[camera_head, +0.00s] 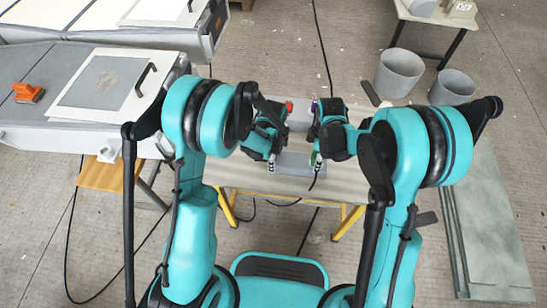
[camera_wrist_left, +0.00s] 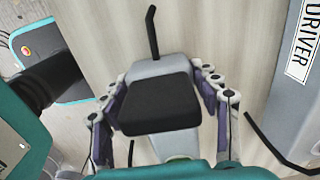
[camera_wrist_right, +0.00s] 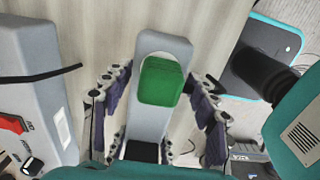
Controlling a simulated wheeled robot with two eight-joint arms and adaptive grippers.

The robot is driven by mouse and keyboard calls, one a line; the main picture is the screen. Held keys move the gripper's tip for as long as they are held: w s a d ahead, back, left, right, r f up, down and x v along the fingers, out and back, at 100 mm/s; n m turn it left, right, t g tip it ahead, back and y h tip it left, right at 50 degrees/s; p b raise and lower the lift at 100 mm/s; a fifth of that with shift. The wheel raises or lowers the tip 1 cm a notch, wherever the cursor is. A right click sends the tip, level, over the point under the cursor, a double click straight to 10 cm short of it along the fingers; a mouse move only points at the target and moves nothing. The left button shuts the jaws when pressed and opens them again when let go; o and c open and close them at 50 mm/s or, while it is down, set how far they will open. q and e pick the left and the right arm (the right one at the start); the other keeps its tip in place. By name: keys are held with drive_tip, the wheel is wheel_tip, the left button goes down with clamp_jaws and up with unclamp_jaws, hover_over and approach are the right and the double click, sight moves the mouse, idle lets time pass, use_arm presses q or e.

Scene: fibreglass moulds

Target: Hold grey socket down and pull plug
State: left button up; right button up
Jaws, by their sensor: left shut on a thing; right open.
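In the left wrist view a grey piece (camera_wrist_left: 163,67) with a black block (camera_wrist_left: 160,108) lies on the table, and a black cord (camera_wrist_left: 152,32) rises from its far end. My left gripper (camera_head: 271,165) is shut with its fingers along both sides of the black block. In the right wrist view a green block (camera_wrist_right: 161,81) sits on a long grey body (camera_wrist_right: 147,122). My right gripper (camera_head: 317,165) is open, its fingers apart on either side of this green block. In the head view my grippers hide most of these pieces. I cannot tell where plug and socket meet.
A grey box labelled DRIVER (camera_wrist_left: 296,75) stands beside the pieces. The pale table (camera_head: 330,188) has yellow legs. A large grey bench (camera_head: 30,120) with an orange tool (camera_head: 28,92) is at left. Two grey buckets (camera_head: 400,72) stand on the floor at right.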

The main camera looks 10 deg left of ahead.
idle(0.4)
clamp_jaws()
drive_tip(key=shift+r, duration=0.15)
drive_tip(key=shift+r, duration=2.85)
drive_tip(key=shift+r, duration=0.15)
drive_tip(key=shift+r, duration=2.35)
